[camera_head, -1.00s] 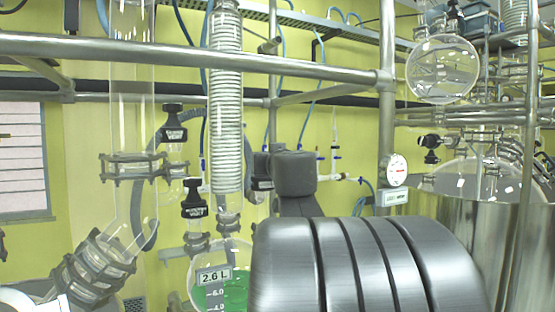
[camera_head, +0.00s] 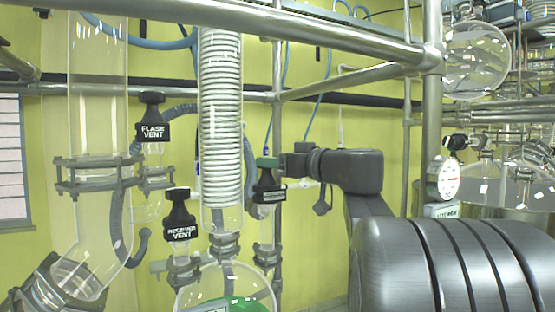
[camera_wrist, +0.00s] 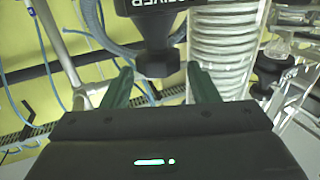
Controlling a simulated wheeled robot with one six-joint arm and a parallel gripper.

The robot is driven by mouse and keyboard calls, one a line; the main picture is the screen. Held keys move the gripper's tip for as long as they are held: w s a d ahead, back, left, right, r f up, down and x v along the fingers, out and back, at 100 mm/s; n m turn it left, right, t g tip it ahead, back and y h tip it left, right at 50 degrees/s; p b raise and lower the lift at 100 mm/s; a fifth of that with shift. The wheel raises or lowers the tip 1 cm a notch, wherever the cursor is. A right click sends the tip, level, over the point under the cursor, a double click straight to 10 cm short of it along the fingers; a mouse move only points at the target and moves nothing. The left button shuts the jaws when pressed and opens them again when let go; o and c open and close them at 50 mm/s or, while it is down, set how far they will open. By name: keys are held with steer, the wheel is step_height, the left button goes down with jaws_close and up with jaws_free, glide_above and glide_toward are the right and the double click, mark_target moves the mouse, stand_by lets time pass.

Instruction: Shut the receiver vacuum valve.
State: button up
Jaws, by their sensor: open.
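The receiver vacuum valve appears to be the black-handled valve (camera_head: 268,188) right of the coiled condenser in the head view; its small label is unreadable there. In the wrist view a black valve handle (camera_wrist: 155,30) fills the top middle, with a cut-off label ending in "EIVER". My gripper (camera_wrist: 160,68) is open, its two green fingers on either side of the handle's narrower end, with gaps visible. In the head view my gripper (camera_head: 268,162) is at the top of this valve, green finger showing. Contact cannot be told.
The receiver vent valve (camera_head: 180,218) and flash vent valve (camera_head: 152,125) stand to the left. The coiled glass condenser (camera_head: 221,120) is close beside my gripper. A metal rail (camera_head: 300,28) crosses above. A round gauge (camera_head: 447,180) is at right, behind my arm. The receiver flask (camera_head: 225,285) sits below.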

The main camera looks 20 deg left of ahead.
steer(key=shift+x, duration=1.9)
steer(key=shift+w, duration=0.1)
steer(key=c, duration=0.7)
steer(key=shift+r+m+t+h+p, duration=0.1)
steer(key=shift+m+t+h+p, duration=0.25)
steer(key=shift+t+p, duration=0.25)
